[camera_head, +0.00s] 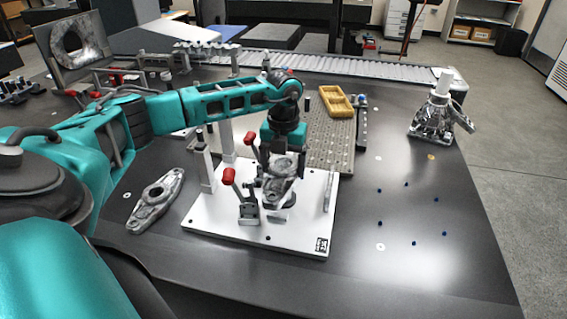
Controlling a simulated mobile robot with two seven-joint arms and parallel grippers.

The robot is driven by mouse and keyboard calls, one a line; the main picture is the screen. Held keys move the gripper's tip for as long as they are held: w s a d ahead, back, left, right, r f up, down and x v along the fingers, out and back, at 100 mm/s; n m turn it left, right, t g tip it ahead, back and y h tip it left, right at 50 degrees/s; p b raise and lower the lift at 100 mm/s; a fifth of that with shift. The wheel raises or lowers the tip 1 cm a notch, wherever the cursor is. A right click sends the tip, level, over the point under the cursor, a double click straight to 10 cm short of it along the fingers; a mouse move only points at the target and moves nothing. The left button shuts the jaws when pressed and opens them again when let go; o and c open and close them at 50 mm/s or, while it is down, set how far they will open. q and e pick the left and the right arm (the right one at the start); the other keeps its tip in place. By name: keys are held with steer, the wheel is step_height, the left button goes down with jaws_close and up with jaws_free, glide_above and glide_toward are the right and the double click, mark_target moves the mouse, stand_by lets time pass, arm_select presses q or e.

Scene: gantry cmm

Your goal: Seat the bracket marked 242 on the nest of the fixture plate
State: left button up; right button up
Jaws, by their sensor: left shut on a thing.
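The white fixture plate (210,217) lies on the dark table in front of me. My left gripper (284,160) reaches over it from the left, pointing down. It is shut on a grey metal bracket (278,190), which is over the middle of the plate. The arm and clamps partly cover the bracket, and I cannot read a mark on it. The nest beneath is mostly hidden, so I cannot tell whether the bracket touches it. A second grey bracket (155,202) lies flat on the table left of the plate. My right gripper is not in view.
Red-handled clamps (229,176) stand on the plate close to the held bracket, with pale posts (206,165) behind. A perforated plate (330,145) with a yellow tray (336,101) lies beyond. A metal casting (437,120) stands at right. The front-right table is mostly clear.

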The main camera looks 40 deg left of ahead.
arm_select(q)
steer(key=shift+f+b, duration=2.2)
steer(key=shift+f, duration=0.5)
steer(key=shift+r, duration=0.25)
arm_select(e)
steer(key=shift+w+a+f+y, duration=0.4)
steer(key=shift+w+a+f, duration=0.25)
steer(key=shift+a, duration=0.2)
arm_select(q)
steer(key=shift+p, duration=0.45)
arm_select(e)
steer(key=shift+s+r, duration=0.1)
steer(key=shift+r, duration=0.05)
arm_select(q)
steer(key=shift+p, duration=0.4)
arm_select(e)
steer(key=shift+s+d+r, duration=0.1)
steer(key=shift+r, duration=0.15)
arm_select(q)
steer(key=shift+f+b, duration=0.85)
steer(key=shift+f, duration=0.5)
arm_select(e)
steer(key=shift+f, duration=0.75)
arm_select(q)
steer(key=o, duration=1.3)
steer(key=shift+o, duration=0.2)
